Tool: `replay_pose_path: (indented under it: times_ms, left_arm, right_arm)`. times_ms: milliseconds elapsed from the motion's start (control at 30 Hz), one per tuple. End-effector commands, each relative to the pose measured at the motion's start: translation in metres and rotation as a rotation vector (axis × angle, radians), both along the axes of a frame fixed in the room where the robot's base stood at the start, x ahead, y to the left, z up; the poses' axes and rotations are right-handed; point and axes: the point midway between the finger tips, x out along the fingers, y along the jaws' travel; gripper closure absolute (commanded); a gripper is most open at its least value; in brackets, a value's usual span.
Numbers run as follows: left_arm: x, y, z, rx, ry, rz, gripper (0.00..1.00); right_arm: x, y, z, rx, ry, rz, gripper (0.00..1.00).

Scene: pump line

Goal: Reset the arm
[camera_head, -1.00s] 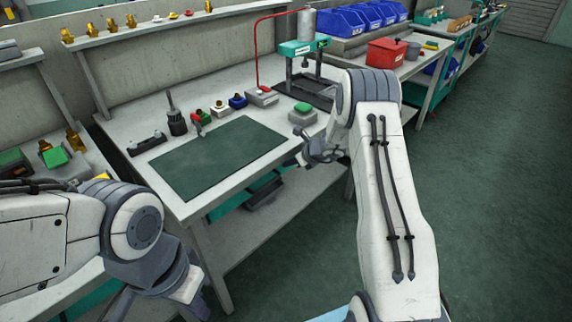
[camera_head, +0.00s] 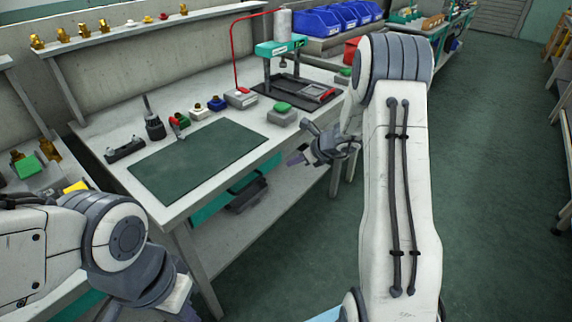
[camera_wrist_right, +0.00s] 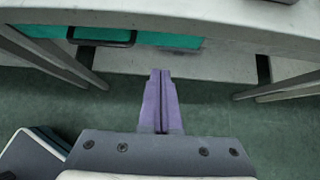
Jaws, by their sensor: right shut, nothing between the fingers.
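My right gripper (camera_head: 297,158) is off the front edge of the workbench, over the floor gap, with nothing held. In the right wrist view its two purple fingers (camera_wrist_right: 160,100) lie together, shut and empty, below the bench edge. My right arm (camera_head: 400,190) rises on the right side of the head view. My left arm (camera_head: 110,240) comes in at the lower left, and its gripper fingers do not show.
The workbench has a dark green mat (camera_head: 200,160), a green button box (camera_head: 283,113), a press (camera_head: 282,55) and several small fittings. A lower shelf (camera_head: 240,225) runs beneath the bench. Blue bins (camera_head: 322,22) stand behind. The floor to the right is clear.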

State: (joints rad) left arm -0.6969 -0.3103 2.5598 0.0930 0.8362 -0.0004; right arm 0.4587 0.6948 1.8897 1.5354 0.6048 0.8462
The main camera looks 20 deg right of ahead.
Motion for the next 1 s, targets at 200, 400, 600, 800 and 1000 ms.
replay_pose_path:
  times_ms: [200,400,600,800,1000]
  left_arm:
    - [0.000,0.000,0.002,0.000,0.000,0.000,1.00]
    - [0.000,0.000,0.002,0.001,0.001,0.000,1.00]
    - [0.000,0.000,0.002,0.001,0.001,0.000,1.00]
    - [0.000,0.000,0.002,0.001,0.001,0.000,1.00]
    - [0.000,0.000,0.002,0.000,0.000,0.000,1.00]
  right_arm:
    - [-0.011,-0.007,0.012,0.000,0.001,-0.002,1.00]
    - [-0.013,0.005,0.017,-0.017,-0.005,0.043,1.00]
    - [-0.040,0.102,0.047,-0.171,-0.061,0.464,1.00]
    - [-0.131,0.223,0.081,-0.421,-0.199,1.171,1.00]
    - [-0.258,0.281,0.100,-0.686,-0.415,1.952,1.00]
